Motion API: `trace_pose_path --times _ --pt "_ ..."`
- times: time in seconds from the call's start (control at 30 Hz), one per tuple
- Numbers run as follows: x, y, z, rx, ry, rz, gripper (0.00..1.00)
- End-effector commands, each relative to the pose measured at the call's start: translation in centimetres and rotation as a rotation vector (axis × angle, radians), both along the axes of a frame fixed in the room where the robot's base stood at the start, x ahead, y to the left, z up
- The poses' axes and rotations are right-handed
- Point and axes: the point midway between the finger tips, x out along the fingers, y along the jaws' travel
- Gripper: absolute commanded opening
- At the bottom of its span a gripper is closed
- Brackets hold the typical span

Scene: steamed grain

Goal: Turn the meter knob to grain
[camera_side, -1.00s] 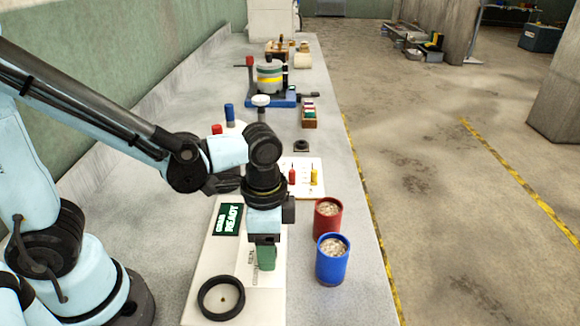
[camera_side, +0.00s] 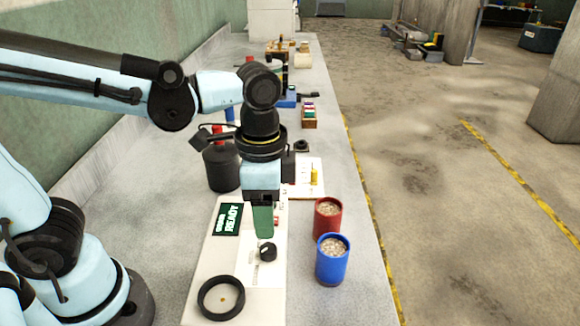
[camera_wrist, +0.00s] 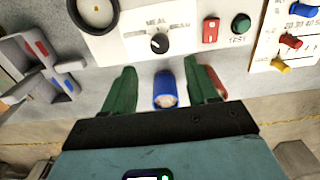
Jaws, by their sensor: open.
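The meter knob (camera_side: 267,252) is a small black dial on the white panel (camera_side: 240,270) of the meter. It also shows in the wrist view (camera_wrist: 159,44), below the printed words MEAL and GRAIN. A pale mark shows on the knob, but its exact heading is too small to tell. My gripper (camera_side: 263,225) has green fingers and hangs above the panel, clear of the knob. In the wrist view my gripper (camera_wrist: 162,88) is open, with its fingers spread and nothing between them.
A red cup (camera_side: 327,222) and a blue cup (camera_side: 331,262) of grain stand right of the meter. A READY display (camera_side: 228,219) and a dark canister (camera_side: 222,168) are left and behind. A lever card (camera_side: 308,180) lies behind.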

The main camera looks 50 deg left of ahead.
Motion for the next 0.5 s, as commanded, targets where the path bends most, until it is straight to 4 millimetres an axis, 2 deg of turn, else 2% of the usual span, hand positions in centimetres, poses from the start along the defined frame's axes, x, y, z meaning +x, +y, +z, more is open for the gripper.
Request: trace_pose_path --times 0.2,0.5 --pt "0.0 0.0 2.7 0.0 0.0 0.0 0.58" --pt "0.0 0.0 4.0 0.0 0.0 0.0 0.58"
